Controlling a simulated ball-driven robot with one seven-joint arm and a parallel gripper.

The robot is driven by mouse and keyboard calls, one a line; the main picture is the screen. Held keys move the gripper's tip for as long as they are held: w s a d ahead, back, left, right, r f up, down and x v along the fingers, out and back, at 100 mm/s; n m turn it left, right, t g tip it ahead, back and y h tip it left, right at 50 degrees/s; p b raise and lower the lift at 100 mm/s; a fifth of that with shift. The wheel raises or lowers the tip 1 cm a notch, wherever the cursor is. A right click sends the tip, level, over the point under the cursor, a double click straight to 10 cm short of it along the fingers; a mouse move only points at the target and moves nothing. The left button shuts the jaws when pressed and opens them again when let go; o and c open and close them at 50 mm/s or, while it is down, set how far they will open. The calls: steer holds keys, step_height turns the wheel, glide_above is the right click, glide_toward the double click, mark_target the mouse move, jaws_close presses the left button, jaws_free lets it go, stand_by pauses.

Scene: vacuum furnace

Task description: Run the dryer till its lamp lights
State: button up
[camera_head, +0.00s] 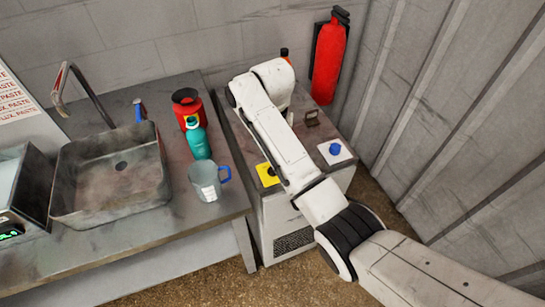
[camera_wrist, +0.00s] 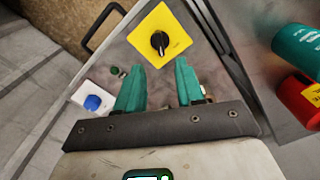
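The dryer appears to be the grey cabinet (camera_head: 270,225) right of the bench. On its top is a yellow plate (camera_head: 262,170) with a black knob (camera_head: 271,172); the knob (camera_wrist: 160,40) also shows in the wrist view, just beyond my fingertips. A blue knob (camera_head: 335,149) on a white plate sits farther right; it shows left of my fingers in the wrist view (camera_wrist: 92,102). A small dark green round part (camera_wrist: 115,71) beside my left finger may be the lamp; it looks unlit. My gripper (camera_wrist: 158,72) is open and empty above the top. My arm hides it in the head view.
A red extinguisher (camera_head: 327,62) hangs behind. The bench (camera_head: 150,250) at left holds a sink (camera_head: 110,175), a teal bottle (camera_head: 199,143), a red container (camera_head: 187,103) and a jug (camera_head: 204,182). A corrugated wall bounds the right.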

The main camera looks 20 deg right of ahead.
steer(key=shift+r, duration=1.25)
steer(key=s+d+f+n+b, duration=0.2)
steer(key=s+d+f+n, duration=0.1)
steer(key=s+f, duration=1.4)
steer(key=s+d+n+b, duration=0.1)
steer(key=s+d, duration=0.1)
steer(key=s, duration=0.9)
steer(key=s+d+n+t+b, duration=0.1)
steer(key=s+d, duration=0.2)
steer(key=s, duration=0.7)
steer(key=shift+s+r, duration=0.35)
steer(key=shift+s, duration=0.05)
steer(key=shift+w+a, duration=0.1)
steer(key=shift+a, duration=0.05)
